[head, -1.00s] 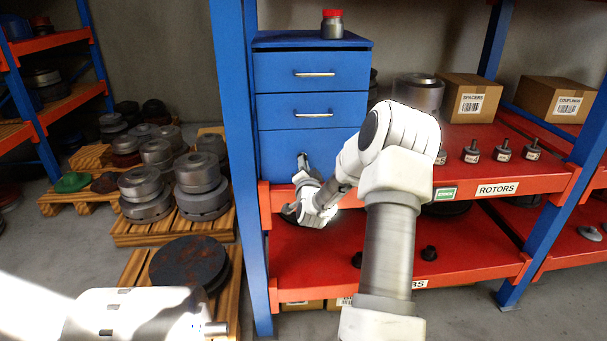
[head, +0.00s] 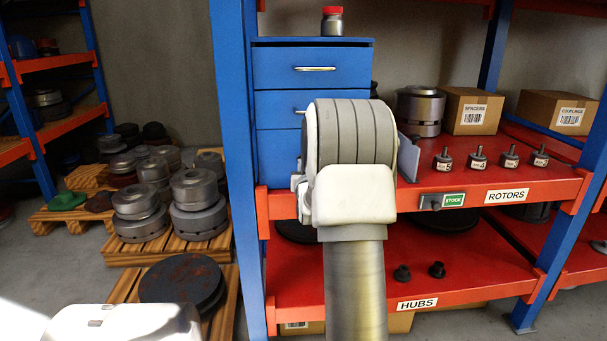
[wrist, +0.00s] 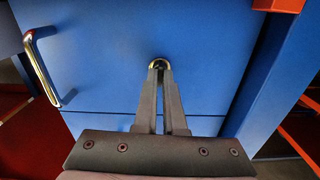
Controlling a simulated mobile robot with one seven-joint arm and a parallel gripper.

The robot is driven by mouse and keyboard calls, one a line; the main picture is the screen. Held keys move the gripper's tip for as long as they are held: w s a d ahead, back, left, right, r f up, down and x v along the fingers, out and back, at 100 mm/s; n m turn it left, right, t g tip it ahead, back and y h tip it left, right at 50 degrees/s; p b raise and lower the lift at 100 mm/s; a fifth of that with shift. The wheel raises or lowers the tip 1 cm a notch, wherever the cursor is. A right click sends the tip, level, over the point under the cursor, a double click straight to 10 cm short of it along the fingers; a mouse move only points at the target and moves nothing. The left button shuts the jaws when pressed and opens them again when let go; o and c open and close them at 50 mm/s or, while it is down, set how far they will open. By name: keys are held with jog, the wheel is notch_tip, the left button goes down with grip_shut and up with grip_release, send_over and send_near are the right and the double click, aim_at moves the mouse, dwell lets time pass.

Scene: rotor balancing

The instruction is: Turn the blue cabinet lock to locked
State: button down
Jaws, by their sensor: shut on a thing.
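The blue cabinet (head: 281,71) stands on the red shelf, with drawers and bar handles on its front. In the wrist view its blue front (wrist: 110,65) fills most of the picture. A small brass-rimmed lock (wrist: 158,64) sits on that front. My gripper (wrist: 159,68) reaches straight to the lock, and its fingertips are closed together on the part at its centre. The fingertips cover most of that part, so its turn angle cannot be told. In the head view my own arm hides the gripper and the lower cabinet front.
A drawer handle (wrist: 40,65) sticks out left of the lock in the wrist view. A blue shelf post (head: 236,160) stands left of the cabinet. A jar with a red lid (head: 332,22) stands on top. Several small rotors (head: 476,158) line the shelf at right.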

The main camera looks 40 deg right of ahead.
jog(key=shift+n+b, duration=0.3)
jog(key=shift+n, duration=0.1)
jog(key=c, duration=1)
grip_release()
jog(key=p+v, duration=0.1)
jog(key=v, duration=1.6)
jog(key=shift+s+p, duration=0.25)
jog(key=shift+p, duration=0.1)
